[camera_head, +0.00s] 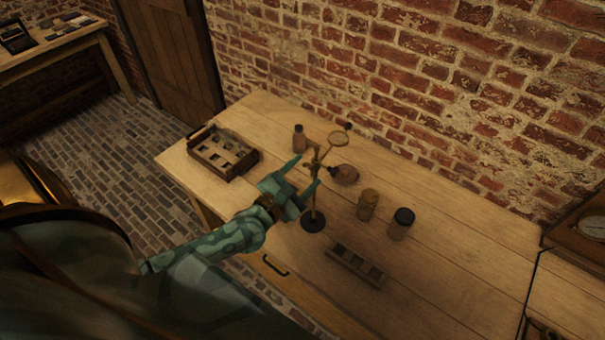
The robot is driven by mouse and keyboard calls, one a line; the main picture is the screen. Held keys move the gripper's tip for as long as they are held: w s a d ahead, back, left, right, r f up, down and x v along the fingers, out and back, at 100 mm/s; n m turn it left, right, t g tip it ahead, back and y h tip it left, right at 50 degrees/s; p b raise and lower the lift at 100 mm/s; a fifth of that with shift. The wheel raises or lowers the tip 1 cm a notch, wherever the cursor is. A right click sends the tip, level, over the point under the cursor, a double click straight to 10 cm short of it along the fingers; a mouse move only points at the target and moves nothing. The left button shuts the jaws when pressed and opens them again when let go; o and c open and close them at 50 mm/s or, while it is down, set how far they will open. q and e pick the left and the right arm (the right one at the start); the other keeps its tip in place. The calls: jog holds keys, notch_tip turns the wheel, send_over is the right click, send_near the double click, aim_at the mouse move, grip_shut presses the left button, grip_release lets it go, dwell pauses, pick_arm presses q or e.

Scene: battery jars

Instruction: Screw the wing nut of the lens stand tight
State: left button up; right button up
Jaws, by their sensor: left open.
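The lens stand (313,222) stands upright on the wooden table, with a dark round foot, a thin brass rod and a round lens ring (339,139) at the upper right. My left gripper (304,174) is open at the upper part of the rod, with its green fingers on either side of the brass fitting there. The wing nut is too small and too covered by the fingers to make out. I cannot tell whether the fingers touch it. My right gripper is not in view.
A slotted wooden crate (222,152) stands at the table's left end. A bottle (299,138), a round flask (344,174) and two jars (367,204) (401,223) stand around the stand. A small rack (355,266) lies in front. The table's right part is clear.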

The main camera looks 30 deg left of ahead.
pick_arm(q)
jog(key=shift+c, duration=0.3)
jog(key=c, duration=0.9)
jog(key=shift+c, duration=0.2)
